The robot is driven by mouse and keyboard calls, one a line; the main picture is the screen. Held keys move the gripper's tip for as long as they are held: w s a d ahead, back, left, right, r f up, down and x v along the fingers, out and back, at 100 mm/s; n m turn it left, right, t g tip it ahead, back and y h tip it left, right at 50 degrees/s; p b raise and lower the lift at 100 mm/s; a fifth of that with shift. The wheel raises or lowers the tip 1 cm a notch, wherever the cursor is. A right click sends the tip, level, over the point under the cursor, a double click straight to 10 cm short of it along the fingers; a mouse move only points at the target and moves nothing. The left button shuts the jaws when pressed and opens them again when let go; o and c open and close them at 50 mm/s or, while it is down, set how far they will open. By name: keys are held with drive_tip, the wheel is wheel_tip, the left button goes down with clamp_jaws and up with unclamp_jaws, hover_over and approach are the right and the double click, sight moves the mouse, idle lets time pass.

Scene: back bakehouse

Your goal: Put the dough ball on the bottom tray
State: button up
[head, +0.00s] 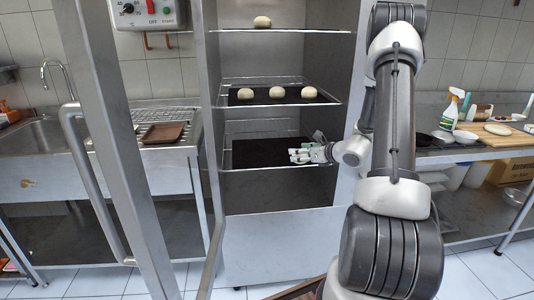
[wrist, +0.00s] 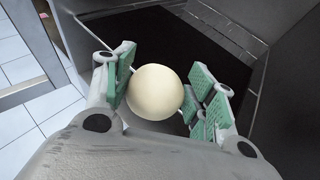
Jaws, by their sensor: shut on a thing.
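The dough ball (wrist: 155,92), pale and round, sits between the green-padded fingers of my gripper (wrist: 160,88) in the wrist view. The gripper is shut on it. In the head view my gripper (head: 298,156) reaches into the cabinet at the level of the lowest shelf, over the right part of the bottom tray (head: 252,154). I cannot make out the held ball there. The bottom tray is black and no ball shows on its visible part. In the wrist view the dark tray (wrist: 205,50) lies behind and below the ball; I cannot tell whether they touch.
The middle tray (head: 272,99) above holds three dough balls, and one more ball (head: 262,22) sits on the top shelf. The open cabinet door (head: 120,150) stands at the left. A sink (head: 40,135) is left, and a counter with a spray bottle (head: 450,110) is right.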

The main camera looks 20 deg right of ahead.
drive_tip(key=d+f, duration=0.2)
drive_tip(key=d, duration=0.4)
hover_over(285, 155)
drive_tip(key=shift+s+r, duration=0.2)
drive_tip(key=shift+s, duration=0.25)
drive_tip(key=shift+w+a+f, duration=0.1)
drive_tip(key=shift+w+f, duration=0.05)
drive_tip(key=shift+f, duration=0.75)
drive_tip(key=shift+w+f, duration=0.15)
drive_tip(key=shift+f, duration=0.7)
drive_tip(key=shift+f, duration=0.1)
drive_tip(key=o, duration=1.1)
drive_tip(key=shift+o, duration=0.2)
